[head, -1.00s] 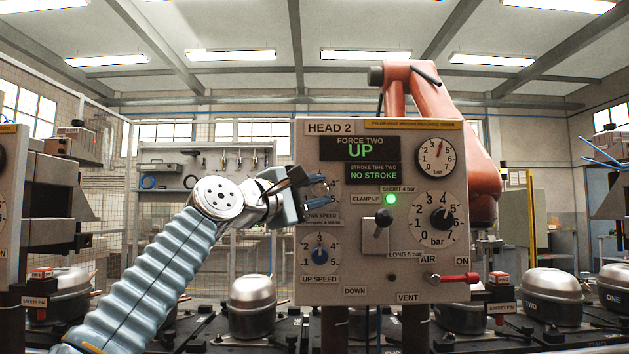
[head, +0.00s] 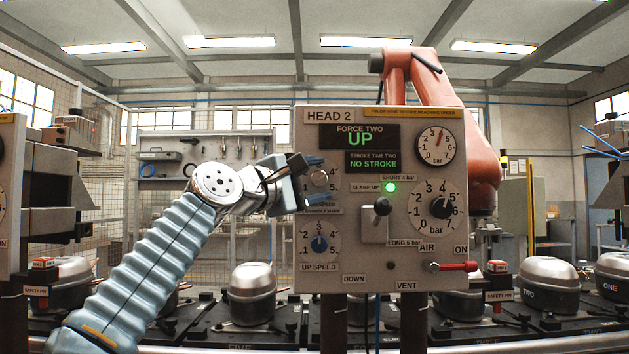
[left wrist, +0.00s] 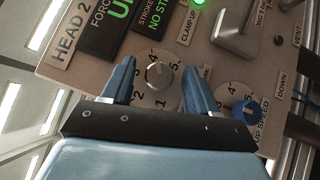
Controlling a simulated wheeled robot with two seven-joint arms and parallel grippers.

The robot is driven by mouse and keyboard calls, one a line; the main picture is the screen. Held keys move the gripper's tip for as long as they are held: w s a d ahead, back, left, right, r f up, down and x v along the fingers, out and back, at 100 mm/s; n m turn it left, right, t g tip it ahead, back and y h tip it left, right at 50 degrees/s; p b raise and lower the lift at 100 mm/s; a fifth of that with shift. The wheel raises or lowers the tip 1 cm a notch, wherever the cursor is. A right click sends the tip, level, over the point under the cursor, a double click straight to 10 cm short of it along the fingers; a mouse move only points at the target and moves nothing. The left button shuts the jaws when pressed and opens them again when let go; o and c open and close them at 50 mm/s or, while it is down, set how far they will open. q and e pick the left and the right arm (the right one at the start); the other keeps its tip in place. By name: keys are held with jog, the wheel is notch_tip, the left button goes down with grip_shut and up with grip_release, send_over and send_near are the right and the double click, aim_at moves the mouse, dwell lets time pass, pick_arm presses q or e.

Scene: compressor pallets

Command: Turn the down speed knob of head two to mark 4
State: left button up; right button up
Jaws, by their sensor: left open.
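The head 2 panel (head: 425,275) faces me, and it also fills much of the left wrist view (left wrist: 225,50). The down speed knob (left wrist: 158,76) is a round grey knob on a white numbered dial; it also shows in the head view (head: 319,178). Its exact setting is not clear. My left gripper (head: 321,180) is open at the dial. In the left wrist view its two blue fingers (left wrist: 160,84) stand either side of the knob, with gaps between. The down speed label is partly hidden by the gripper. My right gripper is not in view.
The blue up speed knob (head: 319,244) sits just below. To the right are a clamp lever (head: 382,206), a black pressure knob (head: 441,207) and a red air valve handle (head: 458,267). Silver compressors (head: 252,290) stand on pallets below the panel.

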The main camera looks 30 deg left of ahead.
pick_arm(q)
jog(key=b+v, duration=0.4)
jog(key=v, duration=0.9)
jog(key=shift+s, duration=0.4)
jog(key=shift+a+f, duration=0.1)
jog(key=shift+f, duration=0.05)
